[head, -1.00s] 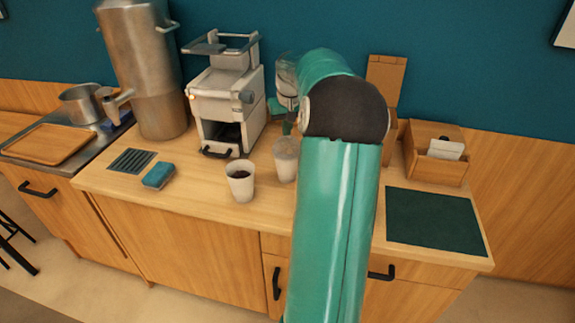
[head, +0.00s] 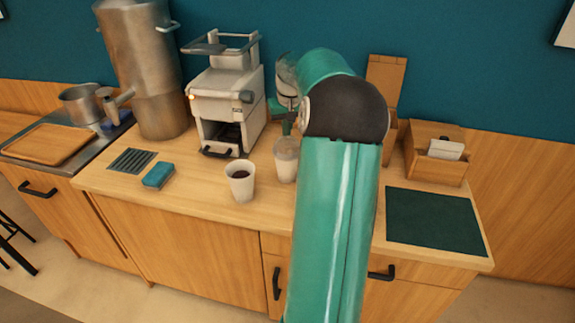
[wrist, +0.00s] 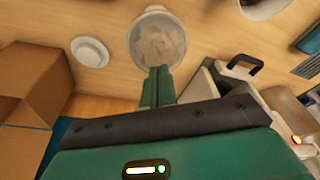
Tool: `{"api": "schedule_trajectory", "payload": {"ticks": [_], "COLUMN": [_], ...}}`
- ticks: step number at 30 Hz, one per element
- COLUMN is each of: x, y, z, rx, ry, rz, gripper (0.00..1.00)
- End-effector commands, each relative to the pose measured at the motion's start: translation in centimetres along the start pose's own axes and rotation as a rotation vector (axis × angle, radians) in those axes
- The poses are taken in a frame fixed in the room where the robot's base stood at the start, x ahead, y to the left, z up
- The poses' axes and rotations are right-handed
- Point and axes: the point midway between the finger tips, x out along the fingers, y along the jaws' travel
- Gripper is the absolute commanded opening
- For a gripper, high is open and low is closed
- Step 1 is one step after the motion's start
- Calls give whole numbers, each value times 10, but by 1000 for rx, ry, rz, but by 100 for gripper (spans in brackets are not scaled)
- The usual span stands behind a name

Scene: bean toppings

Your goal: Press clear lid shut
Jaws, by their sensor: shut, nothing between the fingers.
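Two pale cups stand on the wooden counter in the head view. The front cup (head: 240,181) is open with dark contents. The other cup (head: 286,162) stands just behind and to its right, and its top looks pale and translucent. In the wrist view, a round cup top (wrist: 158,40) with pale lumpy shapes under a translucent surface lies just beyond the fingertips; a clear lid on it is hard to make out. My gripper (wrist: 157,72) is shut and empty, with its tips at the near rim of that top. I cannot tell whether they touch.
A white machine (head: 222,108) and a steel urn (head: 150,80) stand at the back left. A blue sponge (head: 158,175) lies near the front. A wooden box (head: 437,160) and dark mat (head: 435,222) are at right. A white round piece (wrist: 90,51) lies left of the cup top.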

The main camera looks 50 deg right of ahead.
Motion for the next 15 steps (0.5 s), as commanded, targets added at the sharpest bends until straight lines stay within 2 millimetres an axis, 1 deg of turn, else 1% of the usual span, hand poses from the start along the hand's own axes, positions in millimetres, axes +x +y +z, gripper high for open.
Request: {"api": "schedule_trajectory", "payload": {"ticks": [15], "x": [8], "y": [0], "z": [2], "rx": [0], "ry": [0], "rz": [0], "gripper": [0]}}
